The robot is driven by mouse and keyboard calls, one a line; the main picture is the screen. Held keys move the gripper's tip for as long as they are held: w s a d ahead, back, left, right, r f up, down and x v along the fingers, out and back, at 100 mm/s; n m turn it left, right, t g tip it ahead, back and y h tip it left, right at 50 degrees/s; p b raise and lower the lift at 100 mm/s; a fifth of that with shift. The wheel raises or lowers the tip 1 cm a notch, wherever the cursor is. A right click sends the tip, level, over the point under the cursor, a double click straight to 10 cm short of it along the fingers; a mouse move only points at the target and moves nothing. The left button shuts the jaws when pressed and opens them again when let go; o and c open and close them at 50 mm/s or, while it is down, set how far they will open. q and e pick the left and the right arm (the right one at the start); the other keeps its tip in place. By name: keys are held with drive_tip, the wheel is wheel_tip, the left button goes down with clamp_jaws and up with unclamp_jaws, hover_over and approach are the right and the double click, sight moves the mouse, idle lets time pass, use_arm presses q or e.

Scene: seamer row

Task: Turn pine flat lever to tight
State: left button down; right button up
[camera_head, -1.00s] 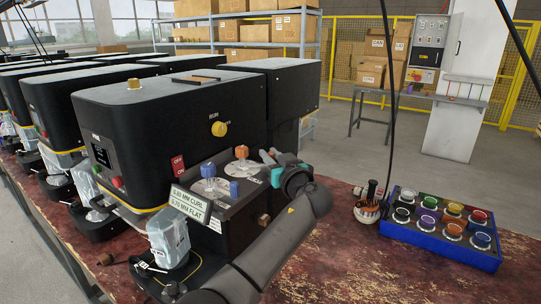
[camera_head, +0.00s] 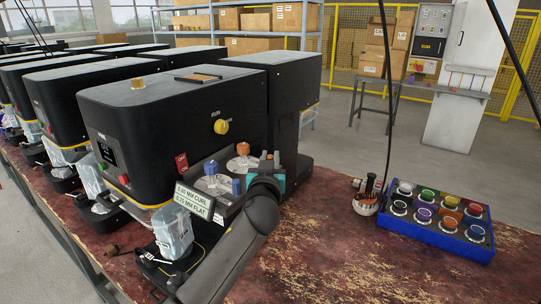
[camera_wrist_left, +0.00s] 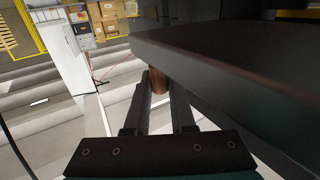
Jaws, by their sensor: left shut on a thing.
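The nearest black seamer (camera_head: 165,125) carries a plate (camera_head: 194,202) marked 1.80 MM CURL and 0.70 MM FLAT. Beside it are two round dials, one with a blue knob (camera_head: 210,168) and one with an orange knob (camera_head: 243,148). My left gripper (camera_head: 270,158) is just right of the orange knob, its fingers pointing away. In the left wrist view its fingers (camera_wrist_left: 158,84) are shut on a brown cylindrical handle (camera_wrist_left: 159,80), close beside a dark machine edge. I take this as the lever's grip; the rest of the lever is hidden. My right gripper is not in view.
A blue tray (camera_head: 383,219) of several coloured cups and a small pot of tools (camera_head: 366,199) stand to the right on the worn red bench (camera_head: 330,250). More seamers line the left.

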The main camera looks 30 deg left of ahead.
use_arm(q)
drive_tip(key=c, duration=0.8)
unclamp_jaws()
drive_tip(key=shift+o, duration=0.2)
drive_tip(key=shift+s, duration=0.1)
drive_tip(key=b+v, duration=0.1)
drive_tip(key=v, duration=1.4)
drive_tip(key=shift+d, duration=0.15)
